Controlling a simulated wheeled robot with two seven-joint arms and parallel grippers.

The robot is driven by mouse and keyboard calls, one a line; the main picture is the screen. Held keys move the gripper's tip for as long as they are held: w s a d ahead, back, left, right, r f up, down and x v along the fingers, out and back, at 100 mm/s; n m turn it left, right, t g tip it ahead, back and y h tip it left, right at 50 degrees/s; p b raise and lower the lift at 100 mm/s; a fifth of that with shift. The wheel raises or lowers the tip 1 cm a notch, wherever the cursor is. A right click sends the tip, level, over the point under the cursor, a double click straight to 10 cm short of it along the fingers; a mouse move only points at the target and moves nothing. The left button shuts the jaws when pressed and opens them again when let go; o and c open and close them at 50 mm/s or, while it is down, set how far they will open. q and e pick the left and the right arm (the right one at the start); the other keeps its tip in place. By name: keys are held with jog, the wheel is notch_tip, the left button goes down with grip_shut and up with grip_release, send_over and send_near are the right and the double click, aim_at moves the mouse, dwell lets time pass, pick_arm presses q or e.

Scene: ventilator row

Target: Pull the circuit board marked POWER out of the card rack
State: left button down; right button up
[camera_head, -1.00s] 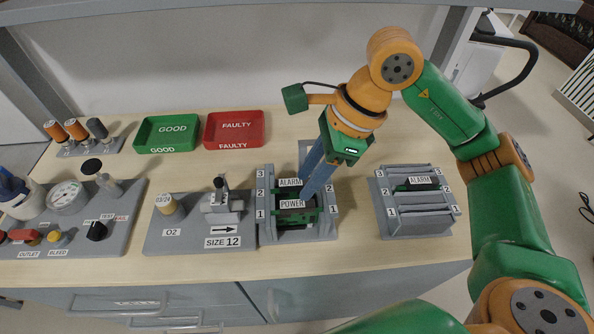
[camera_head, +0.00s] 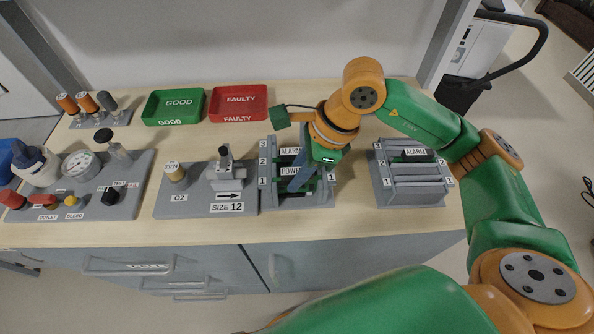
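The left card rack (camera_head: 323,205) is grey with rows numbered 1 to 3. The circuit board marked POWER (camera_head: 290,171) is a green board in its front part, near row 1. The board marked ALARM (camera_head: 290,151) sits behind it in the same rack. The gripper body hides part of the rack, and I cannot tell whether the fingers touch or hold the board. My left gripper is not in view.
A second rack (camera_head: 415,199) with another ALARM board (camera_head: 414,154) stands to the right. A green GOOD tray (camera_head: 173,109) and a red FAULTY tray (camera_head: 238,105) lie behind. An O2 valve panel (camera_head: 190,205) stands close left of the rack. Bare table lies in front.

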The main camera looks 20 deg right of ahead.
grip_shut()
jog(key=shift+r, duration=0.1)
jog(key=shift+r+p, duration=3.05)
jog(key=shift+r, duration=1.2)
jog(key=shift+f, duration=0.1)
